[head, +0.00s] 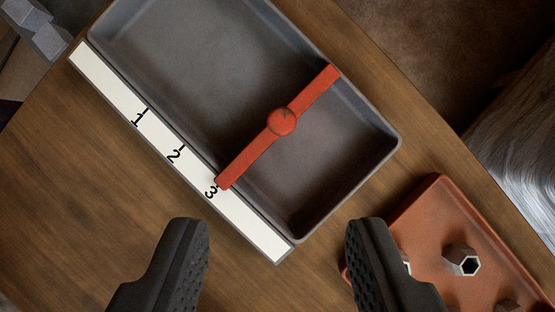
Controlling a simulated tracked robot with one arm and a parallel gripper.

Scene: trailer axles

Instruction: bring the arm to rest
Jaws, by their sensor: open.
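My gripper (278,262) shows at the bottom of the head view, its two dark ribbed fingers wide apart. It is open, and only table and a tray corner show between the fingers. A grey tray (365,180) lies beyond the fingertips. A red bar with a round knob (282,121) lies across the tray, its lower-left end at the mark 3 of a white scale strip (100,85). The strip runs along the tray's lower-left side and also bears the marks 1 and 2. My fingers appear clear of the bar.
An orange-red tray (428,215) with several hex nuts, one a dark-sided nut (462,260), sits at the lower right, partly hidden by my right finger. Grey metal blocks (40,30) show at the upper left. The wooden table (80,190) is bare at the left.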

